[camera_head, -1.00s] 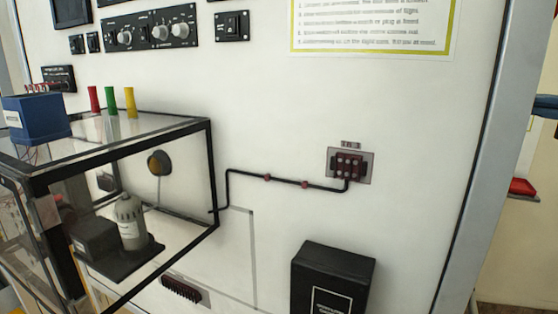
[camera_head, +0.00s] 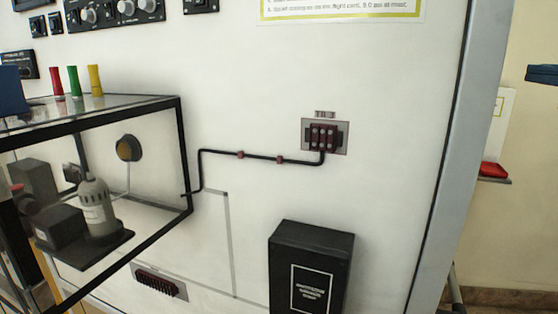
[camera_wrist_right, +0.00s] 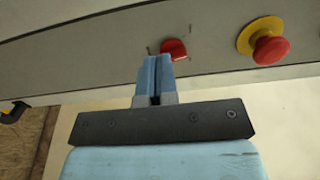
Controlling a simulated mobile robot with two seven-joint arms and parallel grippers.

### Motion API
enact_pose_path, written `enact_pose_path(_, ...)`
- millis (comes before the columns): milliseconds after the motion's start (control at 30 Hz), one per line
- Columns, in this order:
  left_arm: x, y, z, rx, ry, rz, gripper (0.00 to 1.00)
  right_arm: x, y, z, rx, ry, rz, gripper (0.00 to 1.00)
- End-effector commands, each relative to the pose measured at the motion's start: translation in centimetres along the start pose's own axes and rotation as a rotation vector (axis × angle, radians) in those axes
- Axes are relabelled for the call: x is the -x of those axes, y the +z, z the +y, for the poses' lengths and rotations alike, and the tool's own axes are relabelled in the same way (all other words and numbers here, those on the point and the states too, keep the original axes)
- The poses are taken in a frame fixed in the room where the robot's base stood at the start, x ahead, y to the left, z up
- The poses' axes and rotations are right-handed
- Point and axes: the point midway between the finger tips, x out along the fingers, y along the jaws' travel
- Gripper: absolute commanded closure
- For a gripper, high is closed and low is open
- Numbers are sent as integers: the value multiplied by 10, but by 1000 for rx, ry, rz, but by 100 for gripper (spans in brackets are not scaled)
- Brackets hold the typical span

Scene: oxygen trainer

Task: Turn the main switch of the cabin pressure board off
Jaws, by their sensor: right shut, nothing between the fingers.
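The head view shows a large white board (camera_head: 395,75) with black instrument panels along its top edge. A small black panel (camera_head: 201,4) is cut off at the top edge. I cannot tell from these frames which part is the main switch. My right gripper (camera_wrist_right: 154,60) shows in the right wrist view, its blue fingers shut and empty. Just beyond its fingertips, slightly right, is a small red part (camera_wrist_right: 174,49) on a grey panel (camera_wrist_right: 95,60); contact cannot be told. Right of it is a red mushroom button (camera_wrist_right: 270,50) on a yellow base. My left gripper is not in view.
A clear, black-framed case (camera_head: 183,150) stands out from the board at left, with red, green and yellow posts (camera_head: 75,81) on top. A black box (camera_head: 311,265) and a dark red terminal block (camera_head: 322,137) are on the board. A red object (camera_head: 493,170) sits beyond its right edge.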

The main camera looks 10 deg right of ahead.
Motion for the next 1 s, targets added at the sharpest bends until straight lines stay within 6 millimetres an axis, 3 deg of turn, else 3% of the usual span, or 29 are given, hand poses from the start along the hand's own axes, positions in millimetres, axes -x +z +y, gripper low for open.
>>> enact_pose_path(33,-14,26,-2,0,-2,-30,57,6,0,8,1,1,2,100)
enact_pose_path(200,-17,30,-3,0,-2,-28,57,16,0,6,1,-1,0,100)
enact_pose_path(533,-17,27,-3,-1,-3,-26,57,16,0,4,1,0,0,100)
enact_pose_path(667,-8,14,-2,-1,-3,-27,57,16,1,-12,1,0,0,100)
enact_pose_path(867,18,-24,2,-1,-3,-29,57,16,1,-58,1,0,0,100)
enact_pose_path(1000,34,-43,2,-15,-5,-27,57,14,-8,-58,-271,2,-11,100)
